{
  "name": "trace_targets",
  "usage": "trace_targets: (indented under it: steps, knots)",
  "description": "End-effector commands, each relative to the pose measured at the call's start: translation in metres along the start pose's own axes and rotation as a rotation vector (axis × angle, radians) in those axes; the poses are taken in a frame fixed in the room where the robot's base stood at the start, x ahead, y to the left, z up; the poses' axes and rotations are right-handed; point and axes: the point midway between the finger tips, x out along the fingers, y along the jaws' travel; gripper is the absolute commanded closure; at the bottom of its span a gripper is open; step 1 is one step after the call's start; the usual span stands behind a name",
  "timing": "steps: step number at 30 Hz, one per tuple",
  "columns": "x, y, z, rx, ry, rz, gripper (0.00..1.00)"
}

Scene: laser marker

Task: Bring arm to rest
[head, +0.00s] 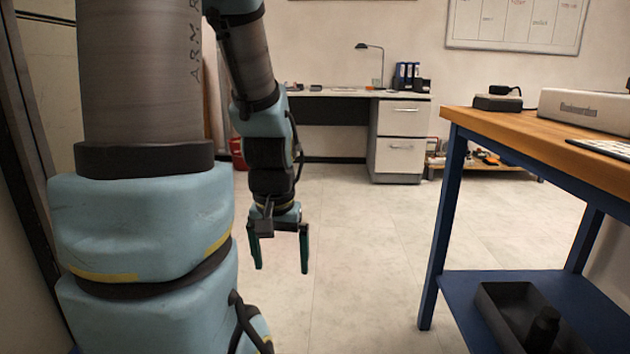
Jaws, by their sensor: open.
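My gripper (280,268) hangs below my arm in the middle left of the head view, its two green fingers pointing down. It is open, with clear space between the fingers and nothing held. It is over bare floor and touches nothing that I can see. My arm's large blue and grey links fill the left side of the view and hide what lies behind them.
A workbench (560,133) with a wooden top and blue legs stands at the right, with a dark tray (495,315) on its lower shelf. A desk (340,93) with drawers (402,140) stands at the back wall. The tiled floor (370,250) between is clear.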

Motion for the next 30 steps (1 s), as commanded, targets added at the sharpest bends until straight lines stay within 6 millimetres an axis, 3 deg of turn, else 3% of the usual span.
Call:
trace_targets:
  steps: [1, 8, 14, 30]
  knots:
    - [-0.011, -0.005, 0.003, -0.071, 0.014, 0.003, 0.03]
    - [-0.057, -0.003, -0.005, -0.047, 0.007, 0.002, 0.03]
    - [-0.109, -0.003, -0.012, -0.043, 0.007, 0.002, 0.03]
    - [-0.280, -0.003, -0.035, -0.040, 0.006, 0.002, 0.03]
